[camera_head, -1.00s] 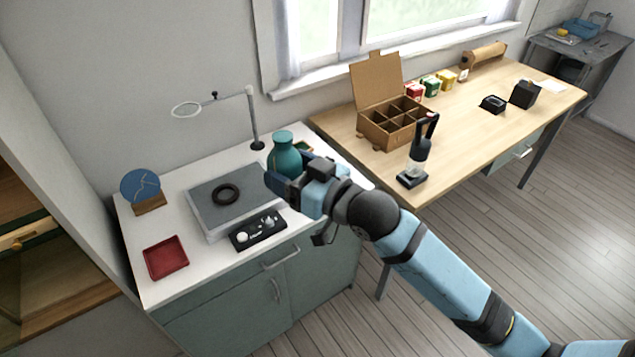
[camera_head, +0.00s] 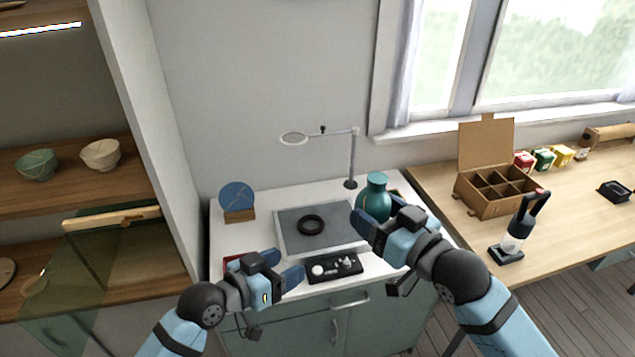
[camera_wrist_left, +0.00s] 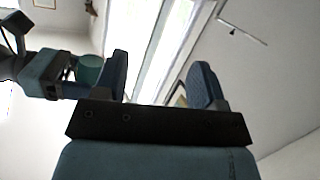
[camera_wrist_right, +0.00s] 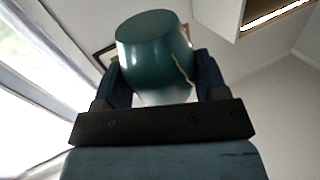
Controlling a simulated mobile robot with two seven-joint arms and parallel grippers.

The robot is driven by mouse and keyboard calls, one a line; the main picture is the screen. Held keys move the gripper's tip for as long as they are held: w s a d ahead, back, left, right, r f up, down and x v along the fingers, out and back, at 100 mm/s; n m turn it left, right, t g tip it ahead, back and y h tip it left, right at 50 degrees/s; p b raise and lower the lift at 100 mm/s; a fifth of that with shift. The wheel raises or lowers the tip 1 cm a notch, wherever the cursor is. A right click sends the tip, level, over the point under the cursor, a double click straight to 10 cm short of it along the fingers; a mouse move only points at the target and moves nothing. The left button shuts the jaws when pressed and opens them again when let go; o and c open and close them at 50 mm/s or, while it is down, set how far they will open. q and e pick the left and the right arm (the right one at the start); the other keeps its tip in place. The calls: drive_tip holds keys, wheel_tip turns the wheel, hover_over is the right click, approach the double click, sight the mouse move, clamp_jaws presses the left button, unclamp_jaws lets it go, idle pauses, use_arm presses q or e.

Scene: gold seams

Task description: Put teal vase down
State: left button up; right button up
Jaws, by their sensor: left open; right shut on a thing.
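The teal vase (camera_head: 376,190) is held upright by my right gripper (camera_head: 366,220) over the right part of the white cabinet top. The right wrist view shows the vase (camera_wrist_right: 152,45) between the two fingers, with a gold seam on its side. Whether its base touches a surface is hidden. My left gripper (camera_head: 292,270) is open and empty above the front edge of the cabinet top. In the left wrist view its fingers (camera_wrist_left: 162,80) are apart with nothing between them.
A grey slab (camera_head: 290,242) carries a black ring (camera_head: 311,225). A cardboard box (camera_head: 484,204) stands on the wooden table.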

use_arm(q)
drive_tip(key=d+r+m+g+h, duration=0.3)
drive_tip(key=r+m, duration=0.1)
drive_tip(key=r, duration=0.6)
drive_tip(key=d+r+m+g+h, duration=0.2)
drive_tip(key=d+r+m+g, duration=0.15)
drive_tip(key=r, duration=0.65)
drive_tip(key=shift+t, duration=0.25)
drive_tip(key=x, duration=1.2)
drive_tip(key=c, duration=1)
clamp_jaws()
use_arm(e)
drive_tip(key=o, duration=1.1)
